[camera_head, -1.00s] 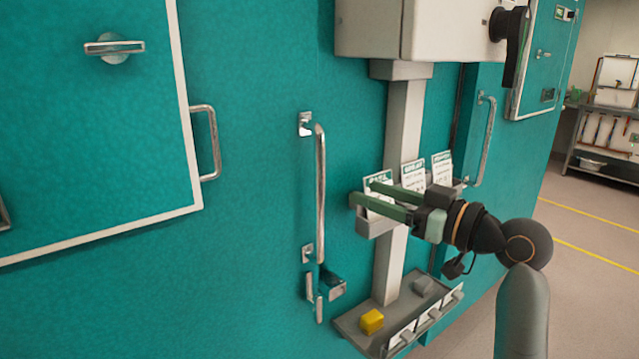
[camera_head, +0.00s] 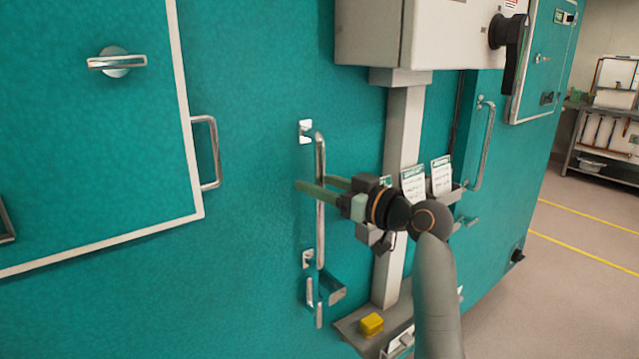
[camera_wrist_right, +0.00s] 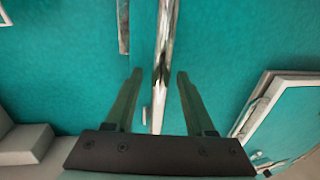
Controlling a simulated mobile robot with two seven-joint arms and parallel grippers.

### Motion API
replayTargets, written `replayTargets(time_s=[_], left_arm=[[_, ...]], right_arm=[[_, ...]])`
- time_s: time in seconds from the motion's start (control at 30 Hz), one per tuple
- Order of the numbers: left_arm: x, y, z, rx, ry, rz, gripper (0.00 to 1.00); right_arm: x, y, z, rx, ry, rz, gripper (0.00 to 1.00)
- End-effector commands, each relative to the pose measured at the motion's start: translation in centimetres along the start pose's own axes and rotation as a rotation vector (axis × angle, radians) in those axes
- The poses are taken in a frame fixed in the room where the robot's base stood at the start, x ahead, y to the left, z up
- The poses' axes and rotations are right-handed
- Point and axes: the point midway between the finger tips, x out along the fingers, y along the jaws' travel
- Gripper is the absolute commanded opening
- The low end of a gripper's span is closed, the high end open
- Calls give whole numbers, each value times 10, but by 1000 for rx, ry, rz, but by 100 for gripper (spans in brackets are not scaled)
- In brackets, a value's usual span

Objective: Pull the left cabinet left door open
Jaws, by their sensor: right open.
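The cabinet front is a teal panel (camera_head: 260,260) with a long vertical metal bar handle (camera_head: 320,235). My right gripper (camera_head: 312,184) is open at the upper half of this handle, with its green fingers either side of the bar. In the right wrist view the shiny bar (camera_wrist_right: 165,45) runs between the two open fingers (camera_wrist_right: 158,85), with a gap showing on both sides. The jaws are not closed on it. A small latch (camera_head: 325,290) sits below the handle. My left gripper is not in view.
A white-framed teal door (camera_head: 90,130) with a smaller handle (camera_head: 212,150) is at the left. A grey post (camera_head: 403,130) with a control box (camera_head: 430,35), card holder and low tray (camera_head: 350,325) stands right of the handle. Open floor (camera_head: 590,220) lies at far right.

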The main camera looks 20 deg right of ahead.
Motion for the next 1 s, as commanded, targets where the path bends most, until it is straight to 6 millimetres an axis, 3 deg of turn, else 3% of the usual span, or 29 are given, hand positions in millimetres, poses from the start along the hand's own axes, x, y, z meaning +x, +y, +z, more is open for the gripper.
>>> replayTargets(time_s=[0.07,0.57,1.0], left_arm=[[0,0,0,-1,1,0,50],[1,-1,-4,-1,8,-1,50],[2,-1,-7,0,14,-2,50]], right_arm=[[0,0,0,0,0,0,55],[0,0,0,1,-1,0,0],[0,0,1,2,-1,-1,0]])
